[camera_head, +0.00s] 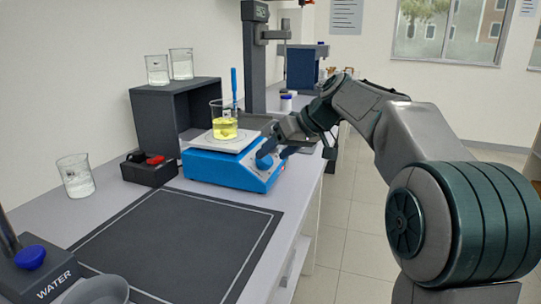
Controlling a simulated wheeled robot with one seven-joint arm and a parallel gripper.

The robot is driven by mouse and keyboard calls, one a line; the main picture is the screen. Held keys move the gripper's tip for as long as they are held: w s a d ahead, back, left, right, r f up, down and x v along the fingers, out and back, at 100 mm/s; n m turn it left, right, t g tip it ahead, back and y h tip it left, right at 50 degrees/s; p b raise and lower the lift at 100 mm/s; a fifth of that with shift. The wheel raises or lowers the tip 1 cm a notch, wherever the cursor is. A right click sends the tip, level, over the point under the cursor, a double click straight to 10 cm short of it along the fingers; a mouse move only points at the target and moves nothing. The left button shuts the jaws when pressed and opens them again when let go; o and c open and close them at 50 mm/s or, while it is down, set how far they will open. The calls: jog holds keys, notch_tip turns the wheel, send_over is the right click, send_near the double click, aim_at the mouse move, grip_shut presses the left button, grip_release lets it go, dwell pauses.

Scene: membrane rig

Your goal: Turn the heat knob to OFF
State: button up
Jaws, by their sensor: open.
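The blue hotplate (212,170) stands on the bench with a white top plate. The knob's pointer and the OFF mark are too small to read.
A black box with a red switch (155,160) stands left of the hotplate. A dark mat (180,240) lies in front, bare. Beakers stand on a dark shelf (170,99) and at the left (75,176). The bench's right edge runs close to the hotplate.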

jog(key=p+v, duration=0.2)
jog(key=v, duration=0.9)
jog(key=shift+s+r, duration=0.1)
jog(key=s+d+f+m+h+p, duration=0.1)
jog(key=s+f+m+h+p, duration=0.1)
jog(key=s+p, duration=0.4)
jog(key=s+d+f+m+g+h+p, duration=0.1)
jog(key=s+f+m+h+p, duration=0.1)
jog(key=s+p, duration=0.5)
jog(key=s+d+f+m+h+p, duration=0.1)
jog(key=s+f+m+h+p, duration=0.1)
jog(key=s+p, duration=0.5)
jog(key=s+h, duration=0.1)
jog(key=s, duration=0.5)
jog(key=shift+s+d+f+m+g+h, duration=0.2)
jog(key=shift+d+f+m+g+h, duration=0.1)
jog(key=shift+d+f+m+g, duration=0.1)
